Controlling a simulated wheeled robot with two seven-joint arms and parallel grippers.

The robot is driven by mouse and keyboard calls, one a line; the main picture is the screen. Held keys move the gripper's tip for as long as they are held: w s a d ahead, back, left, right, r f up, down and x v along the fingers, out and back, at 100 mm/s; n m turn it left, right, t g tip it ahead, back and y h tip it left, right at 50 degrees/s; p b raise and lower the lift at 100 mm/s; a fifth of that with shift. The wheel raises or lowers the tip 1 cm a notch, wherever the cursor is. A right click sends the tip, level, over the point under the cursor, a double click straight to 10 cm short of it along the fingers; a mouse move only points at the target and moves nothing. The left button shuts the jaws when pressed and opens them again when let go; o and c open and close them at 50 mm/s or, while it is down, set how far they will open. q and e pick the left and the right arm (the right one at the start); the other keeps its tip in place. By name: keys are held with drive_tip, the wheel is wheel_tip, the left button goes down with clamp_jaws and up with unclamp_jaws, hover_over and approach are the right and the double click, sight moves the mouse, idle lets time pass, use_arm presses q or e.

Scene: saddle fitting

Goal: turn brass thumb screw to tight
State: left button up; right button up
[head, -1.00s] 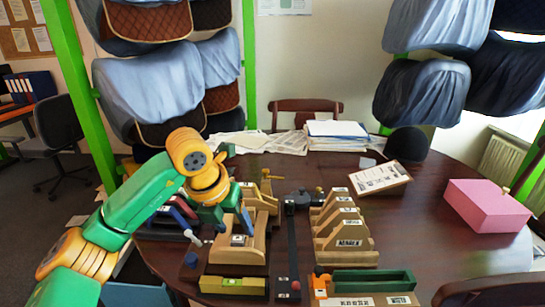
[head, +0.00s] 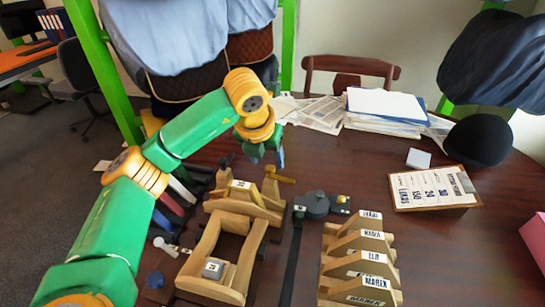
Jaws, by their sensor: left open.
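A small brass-yellow knob (head: 341,199) sits at the right end of a dark grey gauge-like tool (head: 316,204). A longer brass-coloured piece (head: 280,177) stands at the back of the wooden jig (head: 255,196). I cannot tell for certain which is the thumb screw, nor how far either is turned. My left gripper (head: 267,157) is open and empty, pointing down above the table behind the jig, close to the longer brass piece and apparently apart from it. Its fingertips are small and partly hidden by its own body. My right gripper is out of view.
A second wooden frame (head: 215,287) with a small grey block stands in front. Several labelled wooden forms (head: 358,262) stand to the right, beside a dark strap (head: 292,255). A clipboard (head: 433,190), papers (head: 385,110) and a black dome (head: 478,140) lie farther back.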

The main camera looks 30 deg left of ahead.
sight(270, 168)
use_arm(q)
drive_tip(key=x, duration=0.3)
drive_tip(key=shift+w+f, duration=0.2)
drive_tip(key=shift+s+r, duration=0.1)
drive_tip(key=shift+s, duration=0.05)
clamp_jaws()
